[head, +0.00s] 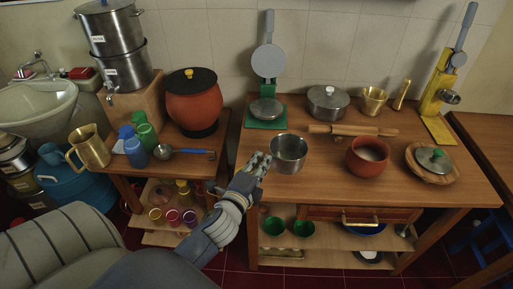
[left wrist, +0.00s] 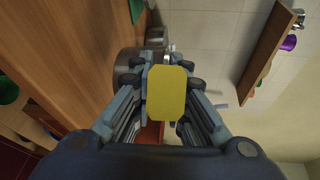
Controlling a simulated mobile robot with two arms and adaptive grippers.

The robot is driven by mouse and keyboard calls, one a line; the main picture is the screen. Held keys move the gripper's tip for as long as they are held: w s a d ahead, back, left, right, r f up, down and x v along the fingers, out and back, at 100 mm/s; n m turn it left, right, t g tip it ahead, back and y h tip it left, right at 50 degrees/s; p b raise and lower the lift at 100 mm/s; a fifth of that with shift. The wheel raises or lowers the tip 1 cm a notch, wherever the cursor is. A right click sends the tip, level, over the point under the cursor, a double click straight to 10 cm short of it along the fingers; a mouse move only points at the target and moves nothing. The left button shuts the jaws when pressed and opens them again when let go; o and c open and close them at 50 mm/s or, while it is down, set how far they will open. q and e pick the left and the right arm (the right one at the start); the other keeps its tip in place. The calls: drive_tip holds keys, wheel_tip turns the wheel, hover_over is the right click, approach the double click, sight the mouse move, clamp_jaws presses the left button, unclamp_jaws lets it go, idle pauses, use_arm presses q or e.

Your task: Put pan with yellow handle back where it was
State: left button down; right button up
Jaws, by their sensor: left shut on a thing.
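The metal pan (head: 289,155) is at the front left of the wooden table, on it or just above it; I cannot tell which. My left gripper (head: 264,161) is at the pan's left side, shut on its handle. In the left wrist view the yellow handle (left wrist: 168,93) sits between the two fingers of the gripper (left wrist: 168,85), its flat end facing the camera. Part of the metal pan (left wrist: 125,62) shows behind the fingers. In the head view the gripper hides the handle. My right gripper is in neither view.
A red clay pot (head: 367,157) stands right of the pan, and a rolling pin (head: 352,130) lies behind. A lidded pot (head: 328,102) and a green-based press (head: 266,113) stand at the back. The left table holds a blue-handled ladle (head: 185,151).

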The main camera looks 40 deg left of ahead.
use_arm(q)
drive_tip(key=shift+w+a+f+p, duration=0.2)
drive_tip(key=shift+w+a+f, duration=0.55)
drive_tip(key=shift+w+a, duration=0.5)
drive_tip(key=shift+w+a+f+p, duration=0.25)
drive_tip(key=shift+w+a+f, duration=0.5)
drive_tip(key=shift+w+a, duration=0.5)
drive_tip(key=shift+w+a+f+p, duration=0.2)
drive_tip(key=shift+w+a+f, duration=0.55)
drive_tip(key=shift+w+a, duration=0.45)
drive_tip(key=shift+f, duration=0.15)
drive_tip(key=c, duration=1.6)
unclamp_jaws()
